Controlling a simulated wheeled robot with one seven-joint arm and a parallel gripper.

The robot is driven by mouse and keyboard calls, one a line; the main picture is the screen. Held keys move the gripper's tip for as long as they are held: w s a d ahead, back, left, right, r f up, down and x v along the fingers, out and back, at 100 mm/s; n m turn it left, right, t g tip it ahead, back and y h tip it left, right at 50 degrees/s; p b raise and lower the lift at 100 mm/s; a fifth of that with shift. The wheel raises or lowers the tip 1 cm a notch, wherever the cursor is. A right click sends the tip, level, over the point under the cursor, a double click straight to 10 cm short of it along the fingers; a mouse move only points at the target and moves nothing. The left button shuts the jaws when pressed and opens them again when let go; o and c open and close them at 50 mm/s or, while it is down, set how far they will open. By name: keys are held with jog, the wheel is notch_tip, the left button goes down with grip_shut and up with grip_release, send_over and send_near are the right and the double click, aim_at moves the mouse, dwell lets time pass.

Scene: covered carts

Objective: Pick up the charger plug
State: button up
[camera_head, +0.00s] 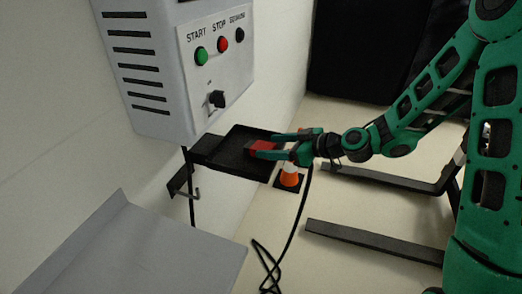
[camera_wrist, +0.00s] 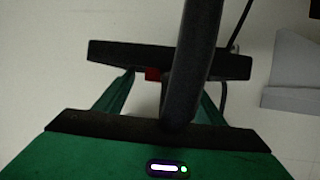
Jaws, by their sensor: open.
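The charger plug (camera_head: 262,147) shows as a small red block at the black tray (camera_head: 236,163) under the control box. In the wrist view only a small red part of the plug (camera_wrist: 153,75) shows; a thick dark shape (camera_wrist: 190,60) hides much of the middle. My gripper (camera_head: 268,146) is open, with its green fingers reaching over the tray, one on each side of the red block. I cannot tell whether the fingers touch it. In the wrist view the fingers (camera_wrist: 160,84) point at the tray's dark edge.
The grey control box (camera_head: 160,75) with green, red and black controls hangs above the tray. A black cable (camera_head: 295,222) runs down to the floor. A grey surface (camera_head: 140,255) fills the lower left. Dark floor rails lie right.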

aim_at(260, 145)
jog(key=x, duration=0.4)
jog(key=shift+a+f, duration=0.25)
jog(key=shift+f, duration=0.2)
jog(key=c, duration=1.5)
jog(key=shift+o, duration=0.2)
jog(key=shift+r, duration=0.15)
jog(key=shift+r, duration=0.45)
jog(key=r, duration=0.3)
jog(key=shift+s+a+r, duration=0.25)
jog(key=shift+a+r, duration=0.05)
jog(key=shift+r, duration=0.05)
jog(key=s+a+r, duration=0.6)
jog(key=s+a, duration=0.1)
jog(key=shift+s+a, duration=0.35)
